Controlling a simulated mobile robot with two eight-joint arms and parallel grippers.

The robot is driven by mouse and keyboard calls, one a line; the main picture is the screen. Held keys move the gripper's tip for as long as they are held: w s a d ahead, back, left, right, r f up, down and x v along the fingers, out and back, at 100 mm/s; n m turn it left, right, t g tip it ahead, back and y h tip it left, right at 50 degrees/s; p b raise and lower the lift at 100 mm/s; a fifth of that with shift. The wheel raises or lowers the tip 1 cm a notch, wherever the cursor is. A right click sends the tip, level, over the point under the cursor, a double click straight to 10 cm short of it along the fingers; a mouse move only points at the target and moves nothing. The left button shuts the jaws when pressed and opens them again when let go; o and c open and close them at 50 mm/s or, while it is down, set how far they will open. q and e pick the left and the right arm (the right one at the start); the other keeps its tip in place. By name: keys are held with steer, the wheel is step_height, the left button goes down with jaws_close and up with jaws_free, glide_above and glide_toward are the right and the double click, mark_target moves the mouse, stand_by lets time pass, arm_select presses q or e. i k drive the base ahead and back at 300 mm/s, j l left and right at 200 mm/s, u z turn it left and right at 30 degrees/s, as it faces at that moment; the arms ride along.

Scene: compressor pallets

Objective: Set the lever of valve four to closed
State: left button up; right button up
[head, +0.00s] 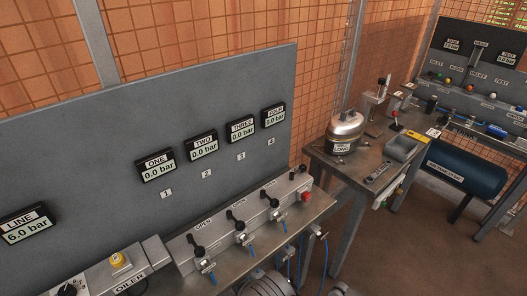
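A grey valve manifold (222,240) runs along the bench below a grey gauge panel (100,140). Its row of black levers includes lever one (198,251), lever two (236,226) and lever three (271,203), all set toward the front. The lever of valve four (301,170), at the far right end, is turned differently, toward the panel. Its finer angle is too small to tell. The gauge marked FOUR (273,116) reads 6.0 bar. Gauges ONE (156,166), TWO (201,145) and THREE (240,130) read 0.0 bar. Neither gripper is in view.
A red knob (306,196) sits at the manifold's right end, near lever four. Blue hoses (284,227) hang at the front. A LINE gauge (25,224) reads 6.0 bar. A second bench (340,165) with a metal canister (345,130) stands right, beyond a gap.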

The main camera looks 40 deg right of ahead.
mark_target(302, 168)
steer(key=z, duration=1.75)
steer(key=i+u, duration=0.4)
steer(key=i, duration=0.2)
